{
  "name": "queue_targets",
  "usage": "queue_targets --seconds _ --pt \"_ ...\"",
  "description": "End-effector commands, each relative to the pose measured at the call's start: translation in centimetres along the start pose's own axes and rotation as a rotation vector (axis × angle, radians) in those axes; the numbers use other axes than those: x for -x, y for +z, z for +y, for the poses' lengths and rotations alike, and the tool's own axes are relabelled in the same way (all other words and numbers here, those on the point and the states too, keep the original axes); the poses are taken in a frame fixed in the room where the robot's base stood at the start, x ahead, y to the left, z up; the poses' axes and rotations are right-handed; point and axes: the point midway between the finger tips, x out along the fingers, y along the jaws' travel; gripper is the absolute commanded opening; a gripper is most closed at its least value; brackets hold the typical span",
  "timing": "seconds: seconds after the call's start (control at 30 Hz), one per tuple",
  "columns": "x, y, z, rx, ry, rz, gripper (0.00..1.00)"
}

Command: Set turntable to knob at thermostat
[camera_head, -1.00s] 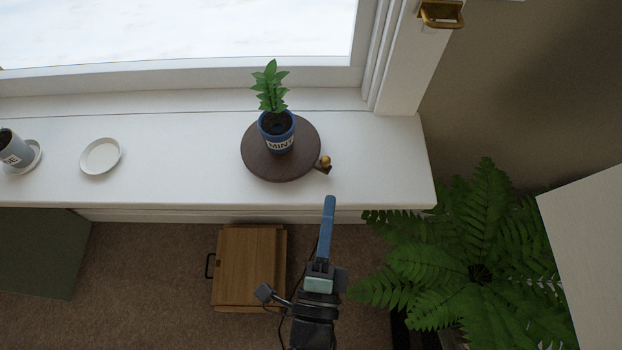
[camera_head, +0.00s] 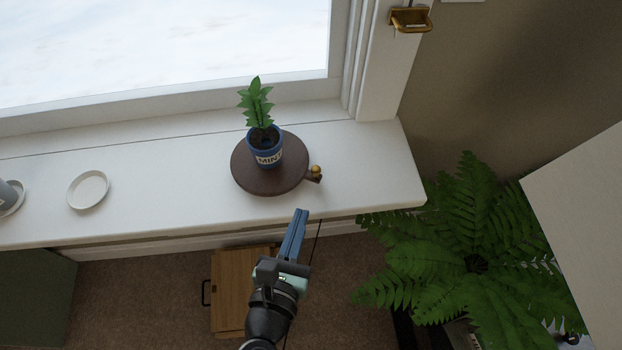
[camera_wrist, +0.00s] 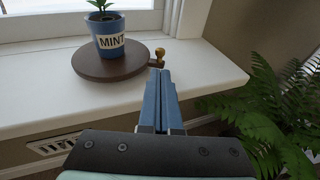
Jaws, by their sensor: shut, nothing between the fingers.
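A round dark brown turntable (camera_head: 262,182) lies on the white windowsill, with a blue pot labelled MINT (camera_head: 264,152) standing on it. A small brass knob (camera_head: 316,170) sits on a tab at the turntable's right edge. In the wrist view the turntable (camera_wrist: 100,68), the mint pot (camera_wrist: 108,40) and the knob (camera_wrist: 160,53) show ahead of the fingers. My gripper (camera_head: 302,212) has its blue fingers shut and empty, in front of the sill's edge and short of the knob. In the wrist view the fingertips (camera_wrist: 160,72) appear just below the knob. No thermostat is recognisable.
A white saucer (camera_head: 88,189) and a grey pot (camera_head: 10,196) stand on the sill (camera_head: 180,190) at left. A large fern (camera_head: 465,245) fills the right side below the sill. A wooden box (camera_head: 232,300) is on the floor. A brass window latch (camera_head: 410,20) is above.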

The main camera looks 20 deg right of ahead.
Motion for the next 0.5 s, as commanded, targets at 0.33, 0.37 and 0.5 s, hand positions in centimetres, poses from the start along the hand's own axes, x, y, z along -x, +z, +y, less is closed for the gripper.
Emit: queue_targets --seconds 0.33,0.37,0.5 --pt "-6.5 0.2 -0.1 0.003 -0.001 -0.003 0.0" --pt "-6.9 0.2 -0.1 0.003 -0.001 -0.003 0.0" --pt "-8.5 0.1 -0.1 0.003 -0.001 -0.002 0.0"
